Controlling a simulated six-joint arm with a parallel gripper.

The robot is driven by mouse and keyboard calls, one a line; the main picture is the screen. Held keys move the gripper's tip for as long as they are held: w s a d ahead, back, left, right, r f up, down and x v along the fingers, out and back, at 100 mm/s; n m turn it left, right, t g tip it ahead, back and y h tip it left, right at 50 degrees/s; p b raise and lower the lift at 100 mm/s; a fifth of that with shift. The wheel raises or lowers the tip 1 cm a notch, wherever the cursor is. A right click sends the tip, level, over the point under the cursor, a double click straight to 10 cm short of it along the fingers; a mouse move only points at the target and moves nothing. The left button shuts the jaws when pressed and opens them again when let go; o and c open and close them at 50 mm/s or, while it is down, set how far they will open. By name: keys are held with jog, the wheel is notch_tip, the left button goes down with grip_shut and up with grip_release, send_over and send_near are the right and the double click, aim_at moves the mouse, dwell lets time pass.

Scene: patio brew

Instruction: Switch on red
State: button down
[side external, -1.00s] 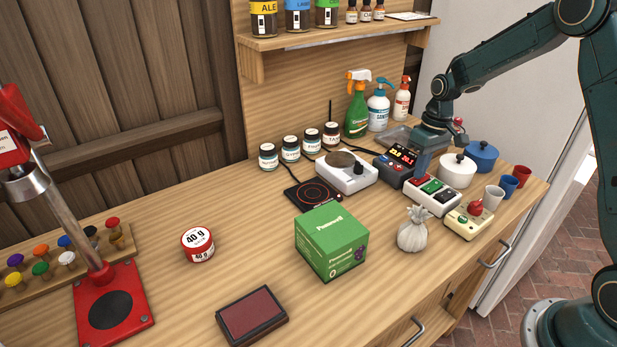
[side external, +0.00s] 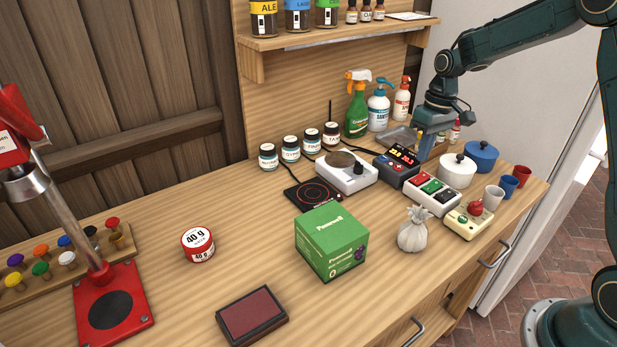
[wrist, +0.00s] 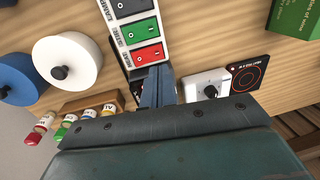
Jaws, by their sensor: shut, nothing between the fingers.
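The white switch panel (side external: 449,208) stands on the bench with a red rocker (side external: 418,181), a green rocker (side external: 432,187) and a dark rocker in a row. In the wrist view the red rocker (wrist: 149,54) is at the panel's near end, just beyond my fingertips. My gripper (side external: 422,158) is shut and empty, raised above the bench behind the panel's red end. Its closed blue fingers (wrist: 158,78) show in the wrist view, apart from the rocker as far as I can tell. I cannot tell which way the red rocker is tipped.
A dark control box (side external: 397,168) with red displays stands left of the panel, a white lidded pot (side external: 457,171) right of it. A cream box (side external: 462,227) with a red button is in front. Small bottles (wrist: 86,118) stand near my gripper.

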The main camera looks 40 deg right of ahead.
notch_tip(320, 180, up, 9)
jog(key=a, duration=0.1)
jog(key=shift+f, duration=0.15)
dwell(0.4)
jog(key=s+a+r+t+h, duration=0.1)
jog(key=s+a+r, duration=0.35)
jog(key=s, duration=0.25)
jog(key=s+a+r+t, duration=0.2)
jog(key=s+a+r, duration=0.2)
jog(key=s+a, duration=0.15)
jog(key=s+a+f+t, duration=0.2)
jog(key=s, duration=1.2)
jog(key=shift+f+t, duration=0.3)
